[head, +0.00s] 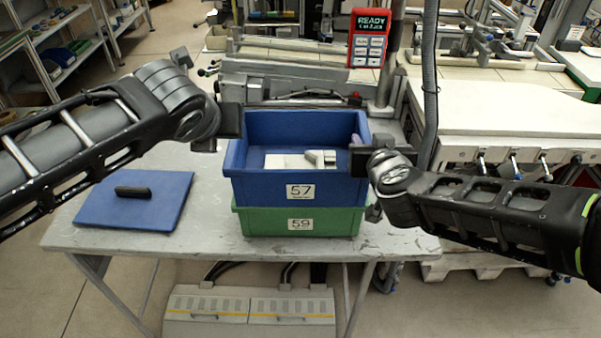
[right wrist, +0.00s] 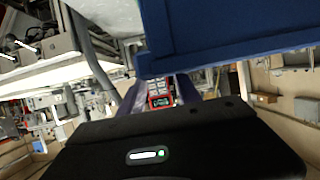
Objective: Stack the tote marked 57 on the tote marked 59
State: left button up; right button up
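The blue tote marked 57 (head: 262,191) is upright directly above the green tote marked 59 (head: 258,222) on the grey table. Their edges line up and I see no gap between them, though full contact is hard to judge. A pale block and a grey part (head: 320,158) lie inside the blue tote. My left gripper (head: 232,120) is at its left rim; its fingers are hidden. My right gripper (head: 357,142) is at its right rim. In the right wrist view its purple fingers (right wrist: 158,95) stand apart, with the blue tote (right wrist: 230,45) just above them.
A blue board with a black handle (head: 135,200) lies on the table's left part (head: 85,232). A red-framed panel reading READY (head: 368,37) stands behind the totes. A grey post and hose (head: 428,90) rise behind my right gripper. A white workbench (head: 510,108) is at the right.

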jog(key=v, duration=0.8)
jog(key=shift+s, duration=0.2)
dwell(0.4)
